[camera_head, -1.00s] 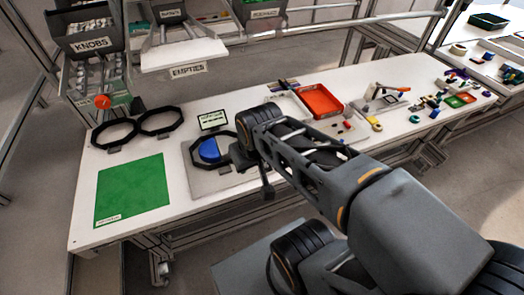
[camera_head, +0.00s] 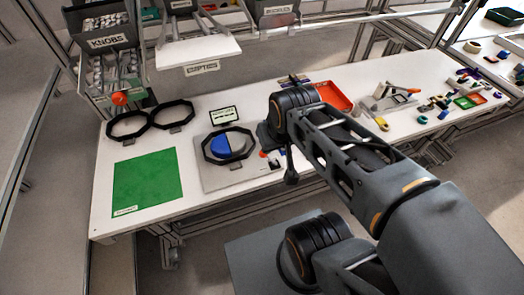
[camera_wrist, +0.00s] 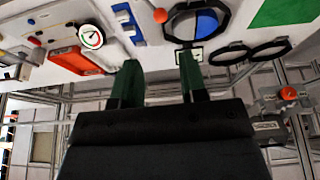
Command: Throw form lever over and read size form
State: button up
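The size form is a black octagonal ring (camera_head: 208,157) with a blue half disc (camera_head: 221,147) and a pale half inside, on a grey plate (camera_head: 215,181). A small display (camera_head: 223,115) stands behind it; its text is too small to read. A red knob (camera_head: 263,155), apparently the form lever's end, is right of the ring; it also shows in the wrist view (camera_wrist: 160,15), beside the ring (camera_wrist: 169,30). My gripper (camera_wrist: 159,75) has two dark green fingers apart, with nothing between them. In the head view my arm largely hides the gripper, right of the plate.
Two black octagonal frames (camera_head: 128,135) and a green mat (camera_head: 147,183) lie left of the plate. A red tray (camera_head: 335,96) is behind my arm. A dial gauge (camera_wrist: 92,37) shows in the wrist view. Shelf bins (camera_head: 108,41) overhang the table's back.

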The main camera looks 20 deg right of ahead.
aim_at(274, 162)
jog(key=z, duration=0.85)
jog(key=k, duration=0.95)
jog(key=u, duration=1.65)
jog(key=i, duration=0.5)
jog(key=z, duration=0.05)
